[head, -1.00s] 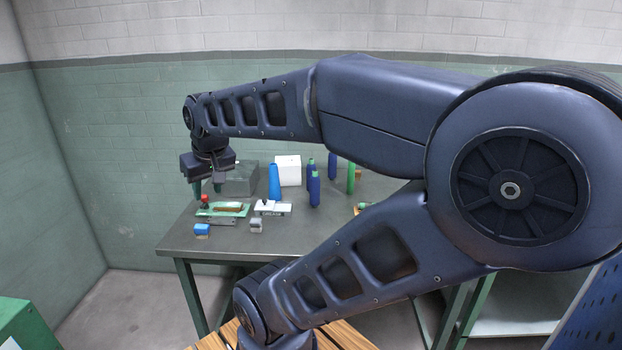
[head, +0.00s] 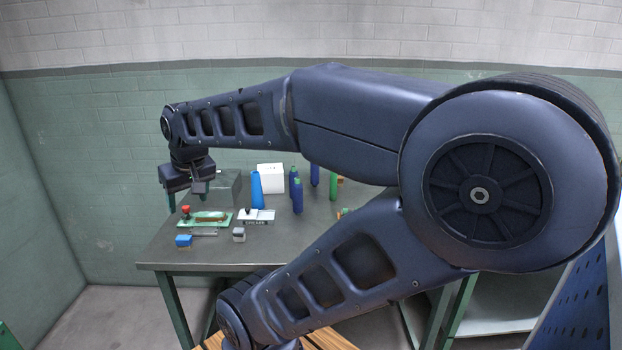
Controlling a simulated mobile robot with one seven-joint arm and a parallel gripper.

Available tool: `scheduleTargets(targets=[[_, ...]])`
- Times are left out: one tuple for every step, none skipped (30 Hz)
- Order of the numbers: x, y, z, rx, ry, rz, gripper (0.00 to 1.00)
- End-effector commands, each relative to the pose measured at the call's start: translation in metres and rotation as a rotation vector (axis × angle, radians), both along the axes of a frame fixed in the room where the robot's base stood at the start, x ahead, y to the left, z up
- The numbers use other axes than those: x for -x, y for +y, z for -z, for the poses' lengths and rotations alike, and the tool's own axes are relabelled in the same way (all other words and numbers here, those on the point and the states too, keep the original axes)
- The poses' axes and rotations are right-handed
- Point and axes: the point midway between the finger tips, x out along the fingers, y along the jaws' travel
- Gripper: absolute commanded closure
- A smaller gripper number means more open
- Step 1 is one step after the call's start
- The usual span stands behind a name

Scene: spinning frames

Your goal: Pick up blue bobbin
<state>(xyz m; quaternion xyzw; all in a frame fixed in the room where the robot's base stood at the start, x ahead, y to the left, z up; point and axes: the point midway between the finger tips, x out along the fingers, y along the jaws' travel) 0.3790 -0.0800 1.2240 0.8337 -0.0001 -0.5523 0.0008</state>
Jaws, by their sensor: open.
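Several upright bobbins stand on the table right of my gripper. A bright blue tapered bobbin (head: 257,189) stands nearest to it. Two dark blue bobbins with green tops (head: 297,196) stand further right, one of them (head: 315,175) further back. A green bobbin (head: 333,187) stands beside the rear one, close to my arm in the picture. I cannot tell which blue one is meant. My gripper (head: 186,197) is open and empty, pointing down above the table's left part, well left of the bobbins. My arm hides the table's right part.
On the grey table (head: 165,251) are a green board with a red knob (head: 206,219), a white sign block (head: 257,216), a blue block (head: 184,240) and a small grey block (head: 239,235). A grey box (head: 227,186) and a white box (head: 270,180) stand behind.

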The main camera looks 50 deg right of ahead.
Motion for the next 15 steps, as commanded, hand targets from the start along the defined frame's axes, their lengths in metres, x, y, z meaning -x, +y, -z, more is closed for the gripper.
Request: scheduleTargets(targets=[[0.000, 0.000, 0.000, 0.000, 0.000, 0.000, 0.35], [0.000, 0.000, 0.000, 0.000, 0.000, 0.000, 0.35], [0.000, 0.000, 0.000, 0.000, 0.000, 0.000, 0.35], [0.000, 0.000, 0.000, 0.000, 0.000, 0.000, 0.35], [0.000, 0.000, 0.000, 0.000, 0.000, 0.000, 0.35], [0.000, 0.000, 0.000, 0.000, 0.000, 0.000, 0.35], [0.000, 0.000, 0.000, 0.000, 0.000, 0.000, 0.35], [0.000, 0.000, 0.000, 0.001, 0.001, 0.000, 0.35], [-0.001, -0.001, 0.001, 0.004, 0.005, 0.000, 0.35], [-0.001, -0.003, 0.002, 0.009, 0.010, -0.001, 0.35], [-0.003, -0.004, 0.003, 0.016, 0.017, -0.001, 0.35], [-0.004, -0.008, 0.005, 0.030, 0.031, -0.001, 0.35], [-0.006, -0.012, 0.008, 0.043, 0.046, -0.002, 0.35], [-0.008, -0.017, 0.010, 0.058, 0.062, -0.004, 0.35], [-0.011, -0.024, 0.015, 0.083, 0.088, -0.005, 0.35]])
